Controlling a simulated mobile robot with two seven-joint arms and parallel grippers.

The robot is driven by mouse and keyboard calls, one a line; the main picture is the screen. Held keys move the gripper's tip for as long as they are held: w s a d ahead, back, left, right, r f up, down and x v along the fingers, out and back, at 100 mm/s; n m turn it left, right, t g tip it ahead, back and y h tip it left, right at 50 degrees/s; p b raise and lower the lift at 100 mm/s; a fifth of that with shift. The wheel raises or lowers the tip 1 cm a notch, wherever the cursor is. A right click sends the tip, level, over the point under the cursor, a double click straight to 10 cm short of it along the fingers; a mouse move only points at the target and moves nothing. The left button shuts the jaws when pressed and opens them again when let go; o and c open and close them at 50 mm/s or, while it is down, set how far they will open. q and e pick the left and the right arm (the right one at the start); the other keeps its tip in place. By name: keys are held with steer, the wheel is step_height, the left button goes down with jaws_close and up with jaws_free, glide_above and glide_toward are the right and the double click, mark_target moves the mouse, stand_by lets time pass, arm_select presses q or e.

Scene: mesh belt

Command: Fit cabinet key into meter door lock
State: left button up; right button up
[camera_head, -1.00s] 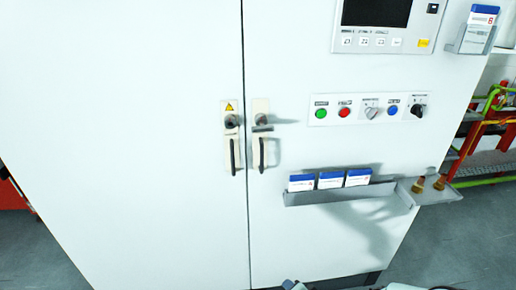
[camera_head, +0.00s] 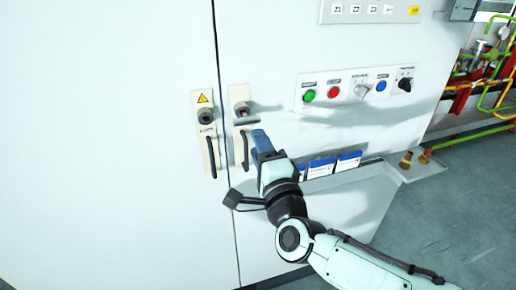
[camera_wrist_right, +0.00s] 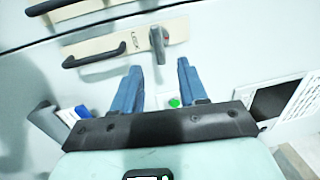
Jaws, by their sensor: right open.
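The cabinet's left door carries a cream lock plate (camera_head: 205,137) with a round grey lock, a warning triangle and a dark handle. The right door carries a similar plate (camera_head: 239,93). A grey metal piece (camera_head: 244,121) sticks out from its lock, and it also shows in the wrist view (camera_wrist_right: 158,42). I cannot tell whether this is the cabinet key. My right gripper (camera_head: 259,133) is in front of the right door, beside that plate's handle. In the wrist view its blue fingers (camera_wrist_right: 159,68) are apart and empty, pointing toward the grey piece. My left gripper is not in view.
A panel of buttons and knobs (camera_head: 361,88) lies to the upper right. Blue-and-white boxes (camera_head: 348,162) stand in a shelf behind my right arm. Two brass pieces (camera_head: 415,157) sit at the shelf's right end. Pipes (camera_head: 492,80) stand at the far right.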

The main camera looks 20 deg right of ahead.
mark_target(248, 123)
steer(key=w+p, duration=0.2)
steer(key=w, duration=0.1)
steer(key=w+p, duration=0.1)
steer(key=shift+w+a+r, duration=0.1)
steer(key=shift+w+r, duration=0.1)
steer(key=shift+r, duration=0.2)
steer(key=w, duration=0.2)
steer(key=shift+w+p, duration=0.3)
steer(key=shift+p, duration=0.1)
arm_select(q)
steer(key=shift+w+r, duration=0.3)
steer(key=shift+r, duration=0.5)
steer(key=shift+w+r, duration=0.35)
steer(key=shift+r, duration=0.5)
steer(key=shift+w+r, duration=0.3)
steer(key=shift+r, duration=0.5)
arm_select(e)
steer(key=shift+w+a+r, duration=0.1)
steer(key=shift+w, duration=0.95)
jaws_close()
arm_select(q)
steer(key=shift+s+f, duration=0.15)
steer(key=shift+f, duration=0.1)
